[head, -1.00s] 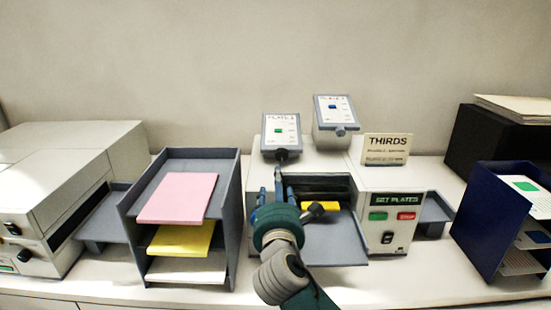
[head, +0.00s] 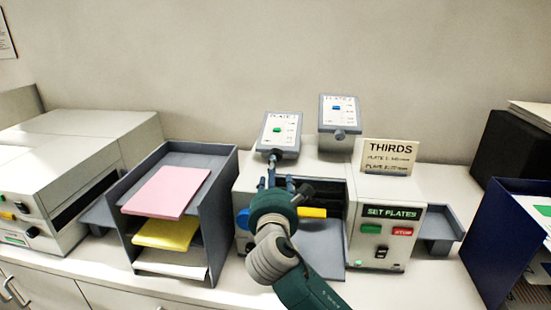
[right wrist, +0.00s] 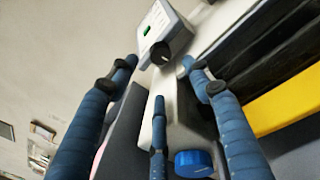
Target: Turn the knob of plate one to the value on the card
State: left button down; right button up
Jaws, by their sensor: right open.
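The plate 1 panel (head: 280,128) is a white-faced tilted box with a green marker, standing on the machine. Its dark knob (head: 273,153) is at the panel's lower edge; the knob (right wrist: 167,50) and green-marked face (right wrist: 155,27) also show in the right wrist view. My right gripper (head: 274,178) is just below the knob, its blue fingers (right wrist: 164,72) spread, with the knob beyond and between the tips, apparently untouched. The card (head: 390,150) reads THIRDS; its smaller plate lines are too blurred to read surely. My left gripper is out of view.
The plate 2 panel (head: 340,110) with a blue marker stands to the right. A blue knob (right wrist: 194,163) is close below the fingers. The SET PLATES panel (head: 388,233) is at the right, a grey paper rack (head: 222,215) at the left.

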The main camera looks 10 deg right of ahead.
aim_at(276, 155)
jog(key=p+x, duration=0.2)
jog(key=x, duration=0.5)
jog(key=shift+w+d, duration=0.2)
jog(key=shift+w, duration=0.7)
jog(key=shift+d, duration=0.1)
jog(key=shift+c, duration=0.5)
